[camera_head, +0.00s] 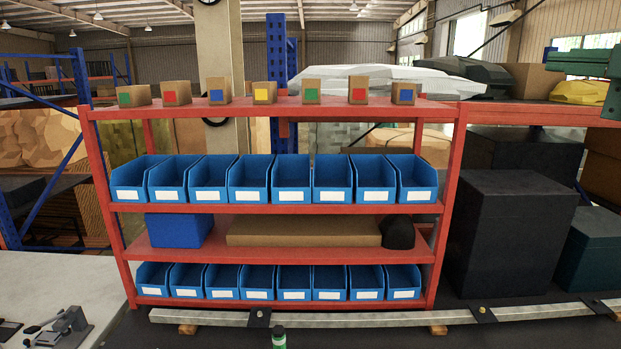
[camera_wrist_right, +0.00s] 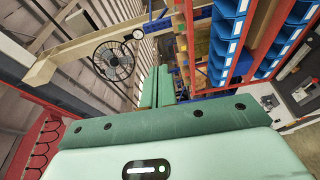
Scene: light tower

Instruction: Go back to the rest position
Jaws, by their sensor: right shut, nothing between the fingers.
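My right gripper (camera_head: 556,62) is a green shape at the top right edge of the head view, raised above the shelf top at the right. In the right wrist view its two green fingers (camera_wrist_right: 157,88) lie together, shut with nothing between them. The fingers point out into open air, and nothing touches them there. My left gripper is not in the head view.
A red shelf (camera_head: 270,209) holds rows of blue bins (camera_head: 250,178) and small boxes with coloured squares (camera_head: 265,93) on top. A black box (camera_head: 508,230) stands right of it. A metal beam (camera_head: 370,319) runs along the front. A fan (camera_wrist_right: 113,60) shows in the wrist view.

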